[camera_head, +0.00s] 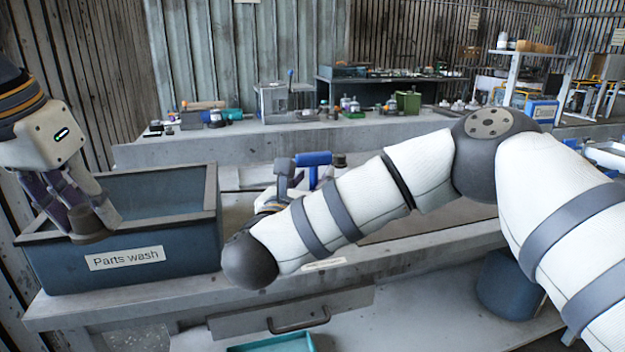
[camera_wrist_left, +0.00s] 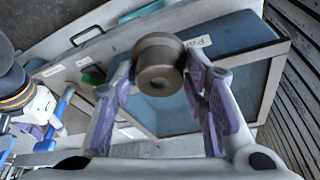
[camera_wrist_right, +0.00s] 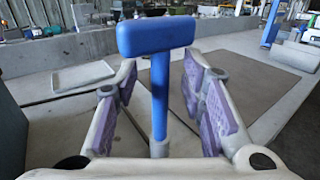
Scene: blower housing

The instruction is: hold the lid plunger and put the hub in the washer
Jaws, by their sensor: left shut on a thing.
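The hub (camera_head: 92,222) is a brown-grey stepped cylinder with a centre hole, also in the left wrist view (camera_wrist_left: 158,68). My left gripper (camera_head: 85,205) is shut on it, holding it at the front left of the washer. The washer (camera_head: 150,272) is a dark blue open bin labelled "Parts wash". The lid plunger (camera_wrist_right: 158,36) has a blue T-handle and stem, and its handle shows in the head view (camera_head: 313,158). My right gripper (camera_wrist_right: 160,95) is open, with fingers on both sides of the stem and visible gaps. My right forearm hides much of this area in the head view.
The grey workbench (camera_head: 280,297) carries the washer and has a front drawer (camera_head: 290,315). A flat grey tray (camera_wrist_right: 85,76) lies left of the plunger in the right wrist view. A rear bench (camera_head: 260,143) holds many small parts.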

